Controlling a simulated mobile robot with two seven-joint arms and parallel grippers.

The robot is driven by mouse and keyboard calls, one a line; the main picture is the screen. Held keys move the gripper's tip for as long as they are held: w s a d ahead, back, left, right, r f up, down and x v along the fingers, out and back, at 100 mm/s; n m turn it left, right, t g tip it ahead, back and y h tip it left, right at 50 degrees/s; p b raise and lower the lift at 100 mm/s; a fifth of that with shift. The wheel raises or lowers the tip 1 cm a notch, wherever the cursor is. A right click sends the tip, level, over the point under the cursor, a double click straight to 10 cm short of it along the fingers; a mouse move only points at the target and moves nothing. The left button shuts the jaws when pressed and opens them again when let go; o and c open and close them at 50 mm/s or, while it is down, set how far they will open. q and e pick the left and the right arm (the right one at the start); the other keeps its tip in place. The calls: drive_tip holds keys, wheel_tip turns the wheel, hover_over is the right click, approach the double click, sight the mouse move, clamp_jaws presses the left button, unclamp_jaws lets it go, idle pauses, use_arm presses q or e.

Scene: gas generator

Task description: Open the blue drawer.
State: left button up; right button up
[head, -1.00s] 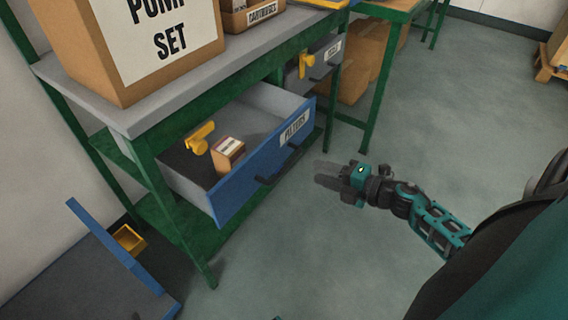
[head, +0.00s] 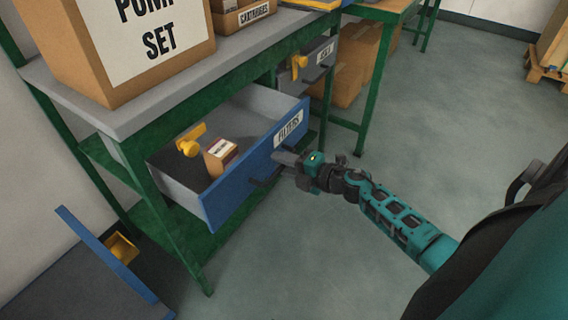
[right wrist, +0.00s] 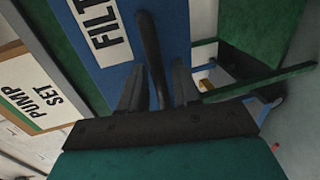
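The blue drawer (head: 238,191), labelled FILTERS, is pulled out from the green bench in the head view. A small box (head: 221,157) and a yellow part (head: 190,141) are inside it. Its dark handle (head: 266,180) is on the blue front, partly hidden by my right gripper (head: 281,166). In the right wrist view, the handle (right wrist: 150,55) runs between the two fingers of my right gripper (right wrist: 158,92). The fingers stand apart, with gaps visible beside the handle. My left gripper is out of view.
A grey drawer (head: 318,63) with a yellow part is farther back on the bench. A large PUMP SET box (head: 145,50) stands on the worktop (head: 130,115). A blue-edged grey panel (head: 105,262) is at the lower left. The floor (head: 440,130) to the right is clear.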

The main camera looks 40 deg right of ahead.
clamp_jaws()
idle(0.3)
drive_tip(key=f+p+v, duration=0.1)
drive_tip(key=f+v, duration=0.2)
drive_tip(key=v, duration=1)
drive_tip(key=shift+s+d+p, duration=0.3)
drive_tip(key=shift+s, duration=0.3)
drive_tip(key=shift+r, duration=0.1)
drive_tip(key=shift+o, duration=0.6)
unclamp_jaws()
